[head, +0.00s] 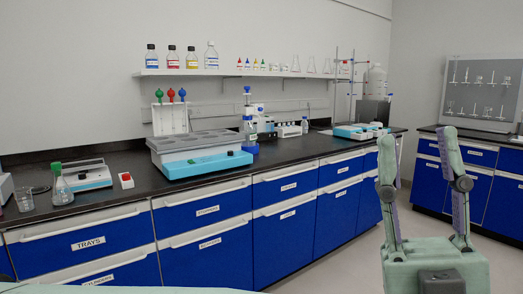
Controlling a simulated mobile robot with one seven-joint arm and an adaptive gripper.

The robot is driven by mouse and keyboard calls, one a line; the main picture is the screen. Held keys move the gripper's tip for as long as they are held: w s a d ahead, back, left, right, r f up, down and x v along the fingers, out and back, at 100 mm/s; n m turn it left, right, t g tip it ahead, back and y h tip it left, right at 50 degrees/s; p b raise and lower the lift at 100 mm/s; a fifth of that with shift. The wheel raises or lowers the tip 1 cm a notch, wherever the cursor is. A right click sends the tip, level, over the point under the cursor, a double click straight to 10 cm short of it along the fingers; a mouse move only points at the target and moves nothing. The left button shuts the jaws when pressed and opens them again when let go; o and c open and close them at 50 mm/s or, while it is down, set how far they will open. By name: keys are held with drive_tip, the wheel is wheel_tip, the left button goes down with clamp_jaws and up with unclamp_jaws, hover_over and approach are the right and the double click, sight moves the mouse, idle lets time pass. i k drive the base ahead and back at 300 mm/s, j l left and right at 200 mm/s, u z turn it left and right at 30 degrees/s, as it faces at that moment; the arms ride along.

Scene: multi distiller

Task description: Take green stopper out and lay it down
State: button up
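A green stopper (56,167) sits upright in the neck of a clear glass flask (63,193). The flask stands on the black bench top at the far left of the head view, near the front edge. My gripper (417,146) is at the right of the view, fingers pointing up and spread wide apart. It is open, with nothing between its fingers, and far from the flask.
A beaker (24,199) stands left of the flask, and a scale-like device (88,176) sits close behind it. Bare black bench top (105,199) lies right of the flask.

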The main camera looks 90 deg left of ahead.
sight(56, 166)
drive_tip(key=u, duration=3.9)
